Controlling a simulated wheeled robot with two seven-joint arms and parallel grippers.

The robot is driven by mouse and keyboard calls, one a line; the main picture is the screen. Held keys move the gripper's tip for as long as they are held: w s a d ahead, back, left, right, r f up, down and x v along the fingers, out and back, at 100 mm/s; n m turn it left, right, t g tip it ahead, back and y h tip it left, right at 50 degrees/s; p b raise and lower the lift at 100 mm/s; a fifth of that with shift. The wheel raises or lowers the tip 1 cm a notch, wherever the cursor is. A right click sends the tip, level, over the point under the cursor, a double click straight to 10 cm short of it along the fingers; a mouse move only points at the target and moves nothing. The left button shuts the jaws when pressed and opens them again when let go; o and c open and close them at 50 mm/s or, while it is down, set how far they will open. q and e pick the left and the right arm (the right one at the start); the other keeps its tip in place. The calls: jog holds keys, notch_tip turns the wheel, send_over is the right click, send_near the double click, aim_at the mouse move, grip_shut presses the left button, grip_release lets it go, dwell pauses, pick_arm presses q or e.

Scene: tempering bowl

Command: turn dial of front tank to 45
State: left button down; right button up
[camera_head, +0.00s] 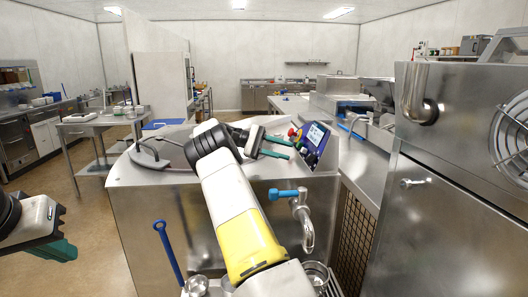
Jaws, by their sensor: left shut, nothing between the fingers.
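The front tank (150,225) is a steel cabinet with a rounded top in the middle of the head view. Its slanted control panel (329,148) has a small lit screen (316,133) and a red-and-yellow knob (293,132). The dial and its setting are too small to tell, and my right gripper partly covers the panel's left side. My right gripper (290,150), with teal fingers, points right at the panel; its fingers are apart with nothing seen between them. My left gripper (68,250) is shut and empty at the left, away from the tank.
A tap with a blue handle (284,194) sticks out from the tank's front. A blue-handled tool (168,251) hangs left of it. A curved handle (147,152) is on the tank top. A tall steel unit (455,175) with a fan stands close on the right. Open floor lies left.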

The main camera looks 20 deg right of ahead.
jog(key=shift+s+d+r+n+t+h, duration=0.1)
jog(key=shift+s+r+n+t+h, duration=0.25)
jog(key=shift+r+n+t, duration=0.55)
jog(key=shift+s+f+n+t, duration=0.15)
jog(key=shift+n+t, duration=0.25)
jog(key=shift+n, duration=0.7)
jog(key=n, duration=0.1)
jog(key=n+t, duration=0.2)
jog(key=shift+s+a+f, duration=0.2)
jog(key=shift+s+a, duration=0.2)
send_over(304, 170)
notch_tip(304, 170, down, 3)
jog(key=shift+s+r+n, duration=0.15)
jog(key=shift+n, duration=0.15)
grip_shut()
